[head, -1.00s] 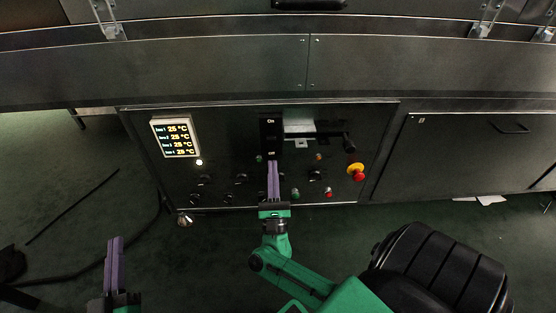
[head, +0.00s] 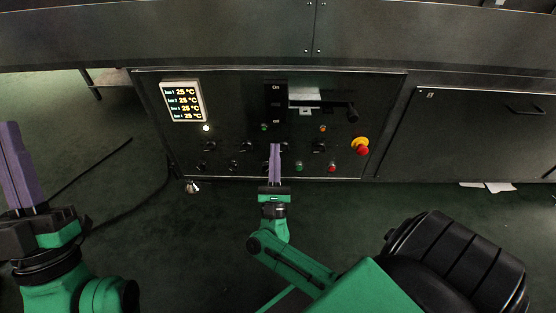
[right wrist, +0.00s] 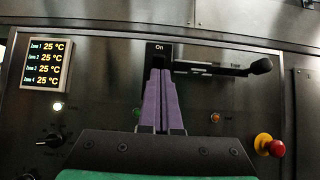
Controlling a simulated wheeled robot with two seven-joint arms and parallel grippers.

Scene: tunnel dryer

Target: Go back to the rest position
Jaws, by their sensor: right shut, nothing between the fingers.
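My right gripper (head: 275,148) has purple fingers that are shut and empty, in front of the dryer's control panel (head: 225,110). My left gripper (head: 10,130) stands upright at the left edge of the head view. Its purple fingers appear close together, with nothing visible between them.
A display (head: 182,101) reads 25 °C on several zones. A lever handle (head: 352,113) sticks out at the panel's upper right, above a red and yellow emergency button (head: 361,146). Several knobs line the panel's lower part. Dark green floor (head: 190,250) lies open below.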

